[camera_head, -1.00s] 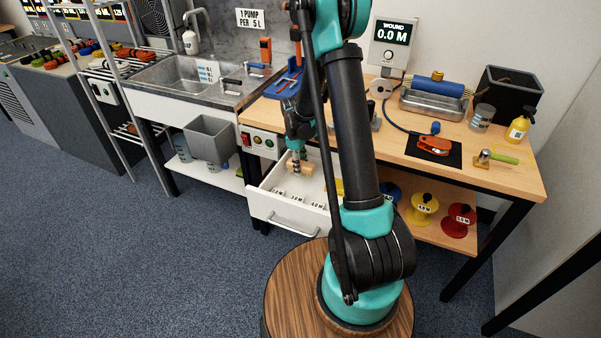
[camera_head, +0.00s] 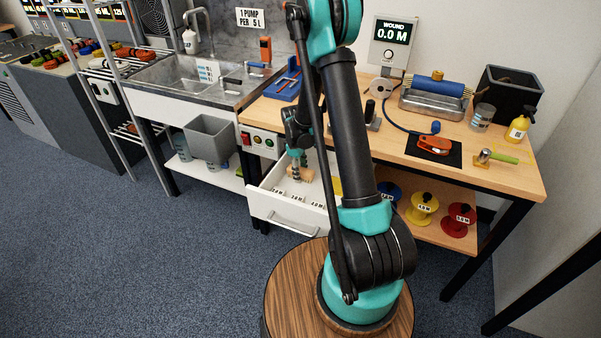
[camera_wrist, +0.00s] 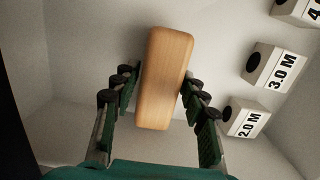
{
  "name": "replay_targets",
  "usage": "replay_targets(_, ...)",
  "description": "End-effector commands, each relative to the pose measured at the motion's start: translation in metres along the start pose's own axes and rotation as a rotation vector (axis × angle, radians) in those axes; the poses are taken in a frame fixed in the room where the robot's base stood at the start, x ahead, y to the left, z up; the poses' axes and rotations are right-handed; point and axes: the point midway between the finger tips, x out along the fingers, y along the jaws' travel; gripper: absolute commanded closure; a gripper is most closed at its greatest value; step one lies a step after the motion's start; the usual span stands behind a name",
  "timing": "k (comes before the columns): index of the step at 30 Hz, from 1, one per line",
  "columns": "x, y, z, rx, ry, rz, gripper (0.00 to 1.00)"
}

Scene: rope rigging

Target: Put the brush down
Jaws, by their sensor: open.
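The brush (camera_wrist: 165,75) shows in the wrist view as a rounded wooden block lying over the white drawer floor. My gripper (camera_wrist: 160,105) has its two fingers on either side of the near part of the block, with a narrow gap visible on the right. The fingers are open. In the head view my gripper (camera_head: 296,172) reaches down inside the open white drawer (camera_head: 290,217), and the wooden brush (camera_head: 307,174) is just right of it. The brush's underside is hidden, so its contact with the floor cannot be seen directly.
White blocks marked 2.0 M (camera_wrist: 246,117) and 3.0 M (camera_wrist: 274,68) stand right of the brush in the drawer. A yellow thing (camera_head: 337,186) shows at the drawer's right, partly behind my arm. The workbench (camera_head: 500,184) stands above, with spools below.

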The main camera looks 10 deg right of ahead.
Motion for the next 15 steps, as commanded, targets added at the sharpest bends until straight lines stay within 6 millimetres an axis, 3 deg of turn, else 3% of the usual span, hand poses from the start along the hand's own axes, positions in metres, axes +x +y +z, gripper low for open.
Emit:
replay_targets(5,-0.010,0.000,0.000,0.000,0.000,0.000,0.57)
replay_targets(15,-0.072,-0.001,0.001,-0.001,0.000,0.000,0.57)
